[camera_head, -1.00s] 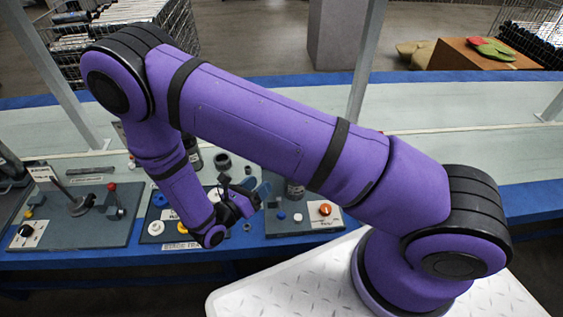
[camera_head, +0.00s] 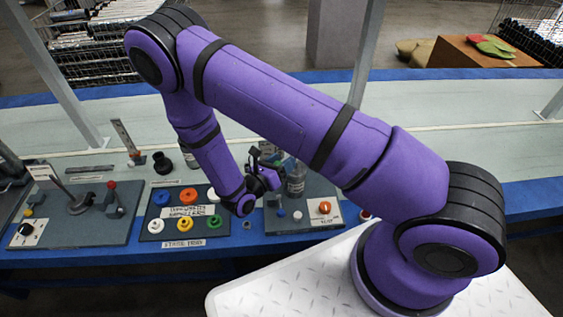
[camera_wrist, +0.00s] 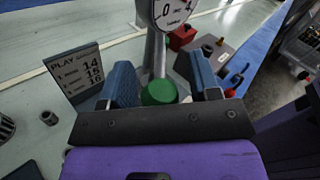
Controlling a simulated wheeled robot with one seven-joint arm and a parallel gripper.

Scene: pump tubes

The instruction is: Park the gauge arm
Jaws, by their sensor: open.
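In the wrist view a round white gauge dial (camera_wrist: 174,12) reading 0 shows at the top edge, partly cut off. A grey post (camera_wrist: 154,55) runs down from beside it to a round green piece (camera_wrist: 159,92). My gripper (camera_wrist: 160,64) is open, with one blue finger on each side of the post and green piece; I cannot tell whether either finger touches them. In the head view my gripper (camera_head: 266,178) is over the left edge of the right-hand board (camera_head: 305,221). The gauge itself is not clearly visible there.
A tray (camera_head: 149,232) of coloured rings lies left of my gripper. Farther left is a board with a lever (camera_head: 63,187) and red knob. The wrist view shows a sign (camera_wrist: 75,70) and red block (camera_wrist: 182,38).

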